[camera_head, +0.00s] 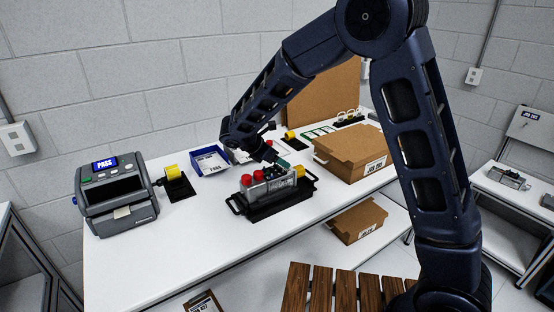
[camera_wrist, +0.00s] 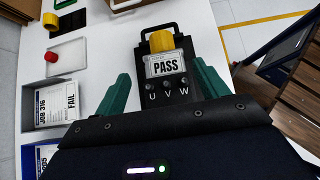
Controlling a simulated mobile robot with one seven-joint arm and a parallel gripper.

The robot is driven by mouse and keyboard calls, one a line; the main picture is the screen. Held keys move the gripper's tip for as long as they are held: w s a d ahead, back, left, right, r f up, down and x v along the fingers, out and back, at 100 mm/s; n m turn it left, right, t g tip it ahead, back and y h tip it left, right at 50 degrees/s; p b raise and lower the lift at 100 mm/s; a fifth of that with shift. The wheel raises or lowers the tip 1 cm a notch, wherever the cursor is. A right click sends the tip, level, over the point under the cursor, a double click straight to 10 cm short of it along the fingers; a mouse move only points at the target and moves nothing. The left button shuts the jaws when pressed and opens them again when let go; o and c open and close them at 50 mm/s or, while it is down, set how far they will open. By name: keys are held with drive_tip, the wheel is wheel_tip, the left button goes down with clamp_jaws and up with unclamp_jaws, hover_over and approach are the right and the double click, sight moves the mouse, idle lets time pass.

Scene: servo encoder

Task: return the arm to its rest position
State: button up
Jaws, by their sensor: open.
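My arm reaches over the white table in the head view, and my gripper (camera_head: 272,154) hangs just above and behind a servo unit (camera_head: 268,180) in a black handled tray (camera_head: 288,202). The unit has red caps and a yellow end. In the wrist view my gripper (camera_wrist: 160,95) has its two green fingers wide apart with nothing held between them. Beyond the fingers, the unit bears a label reading PASS (camera_wrist: 165,65), a yellow cap (camera_wrist: 161,41) and the letters U V W. Part of the unit is hidden by the gripper body.
A grey tester (camera_head: 116,193) showing PASS stands at the table's left. A blue bin (camera_head: 210,160) sits behind the tray, and a cardboard box (camera_head: 350,152) stands to its right. The front left tabletop is clear.

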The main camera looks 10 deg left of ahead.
wheel_tip(320, 180, up, 7)
drive_tip(key=s+a, duration=0.1)
drive_tip(key=shift+s+a, duration=0.2)
drive_tip(key=shift+s, duration=0.05)
idle(0.3)
drive_tip(key=d+r+m+g+y, duration=0.1)
drive_tip(key=d+r+m, duration=0.25)
drive_tip(key=d, duration=0.65)
drive_tip(key=d+r+m+g+y, duration=0.15)
drive_tip(key=d+m, duration=0.35)
drive_tip(key=d, duration=0.5)
drive_tip(key=d+r+m+g, duration=0.2)
drive_tip(key=d+r+m, duration=0.2)
drive_tip(key=d, duration=0.6)
drive_tip(key=s+d+m+t+y, duration=0.2)
drive_tip(key=s+d+m+y, duration=0.2)
drive_tip(key=s+d+m, duration=1)
drive_tip(key=s+d, duration=0.1)
drive_tip(key=d, duration=0.2)
drive_tip(key=shift+s+f, duration=0.25)
drive_tip(key=shift+s, duration=0.05)
